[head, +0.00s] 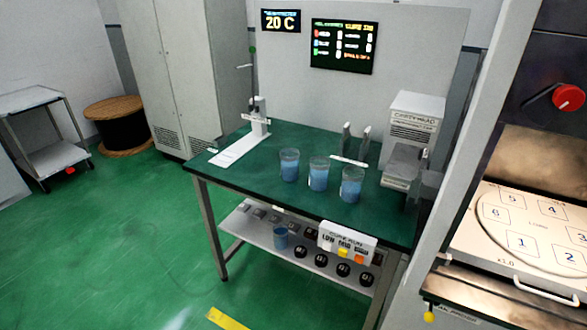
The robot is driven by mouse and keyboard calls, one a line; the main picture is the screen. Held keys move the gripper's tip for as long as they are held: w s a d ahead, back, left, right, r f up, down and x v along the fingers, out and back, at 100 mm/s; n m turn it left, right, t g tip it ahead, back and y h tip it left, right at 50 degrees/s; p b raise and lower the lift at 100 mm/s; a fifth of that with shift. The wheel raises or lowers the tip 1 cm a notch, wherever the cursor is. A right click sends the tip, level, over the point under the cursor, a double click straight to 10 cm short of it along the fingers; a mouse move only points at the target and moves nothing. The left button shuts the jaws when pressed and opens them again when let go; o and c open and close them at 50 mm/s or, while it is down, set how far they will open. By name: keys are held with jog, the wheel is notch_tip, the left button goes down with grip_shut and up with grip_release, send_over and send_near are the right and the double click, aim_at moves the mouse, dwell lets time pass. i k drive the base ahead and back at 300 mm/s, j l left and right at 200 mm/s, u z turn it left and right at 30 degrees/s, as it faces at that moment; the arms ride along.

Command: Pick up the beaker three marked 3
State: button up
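Three clear beakers with blue contents stand upright in a slanting row on the green table top (232,171). They are a left beaker (289,165), a middle beaker (318,175) and a right beaker (351,185). Any number marks on the beakers are too small to read, so I cannot tell which one is marked 3. My gripper is not in view.
A stand with a white base (240,148), a two-post fixture (350,161) and a grey machine (416,120) stand behind the beakers. A button panel (346,243) hangs at the front edge.

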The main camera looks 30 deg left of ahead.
aim_at(290, 165)
jog(key=j+z, duration=0.15)
jog(key=j, duration=0.5)
jog(key=j+z, duration=0.2)
jog(key=j, duration=0.5)
jog(key=j+z, duration=0.15)
jog(key=j, duration=0.5)
jog(key=k+j+z, duration=0.15)
jog(key=j, duration=0.5)
jog(key=k+j+z, duration=0.2)
jog(key=j, duration=0.5)
jog(key=k+j+z, duration=0.15)
jog(key=j, duration=0.45)
jog(key=k+j+z, duration=0.2)
jog(key=j, duration=0.45)
jog(key=k+j+z, duration=0.15)
jog(key=j, duration=0.4)
jog(key=k+j, duration=0.15)
jog(key=j, duration=0.2)
jog(key=k+j, duration=0.15)
jog(key=j, duration=0.2)
jog(key=k+j+z, duration=0.1)
jog(key=j, duration=0.25)
